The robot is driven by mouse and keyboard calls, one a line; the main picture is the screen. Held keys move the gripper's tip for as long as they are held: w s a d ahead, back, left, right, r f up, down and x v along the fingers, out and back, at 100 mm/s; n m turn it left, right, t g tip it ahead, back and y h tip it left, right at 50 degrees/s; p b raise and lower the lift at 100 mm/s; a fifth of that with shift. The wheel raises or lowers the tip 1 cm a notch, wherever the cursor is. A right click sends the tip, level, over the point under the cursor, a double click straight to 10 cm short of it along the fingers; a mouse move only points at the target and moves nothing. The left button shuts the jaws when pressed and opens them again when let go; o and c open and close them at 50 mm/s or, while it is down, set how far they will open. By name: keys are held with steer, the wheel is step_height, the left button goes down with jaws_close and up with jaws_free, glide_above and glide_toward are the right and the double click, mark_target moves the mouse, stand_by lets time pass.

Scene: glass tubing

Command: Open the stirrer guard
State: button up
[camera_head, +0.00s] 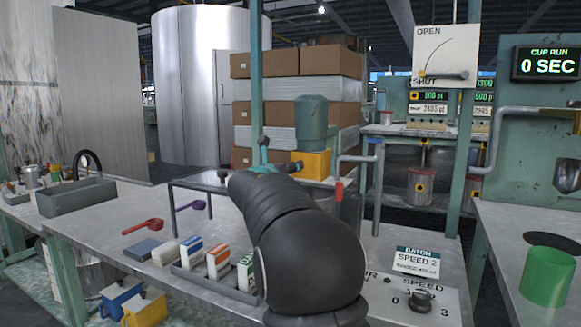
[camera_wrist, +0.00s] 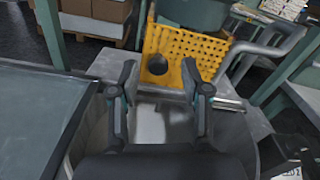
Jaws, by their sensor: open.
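The stirrer guard (camera_wrist: 185,52) is a yellow perforated panel with a round hole. In the wrist view it stands raised at the far side of a grey metal pot (camera_wrist: 255,130), and the pot's mouth shows below it. In the head view the guard (camera_head: 317,164) shows as a yellow patch below the grey-green stirrer motor (camera_head: 311,122). My gripper (camera_wrist: 162,78) is open and empty, its two fingers over the pot and in front of the guard. I cannot tell if a finger touches it. In the head view my arm hides much of the pot and my gripper (camera_head: 265,158).
A glass-topped stand (camera_wrist: 38,105) is left of the pot. A grey pipe (camera_wrist: 262,52) bends close on the right. Cartons (camera_head: 215,262) stand in a rack near my arm. Red and purple scoops lie on the bench (camera_head: 95,225). A speed knob (camera_head: 420,300) is at the front right.

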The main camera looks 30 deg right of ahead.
steer(key=shift+w+d, duration=0.35)
steer(key=shift+d, duration=0.3)
jaws_close()
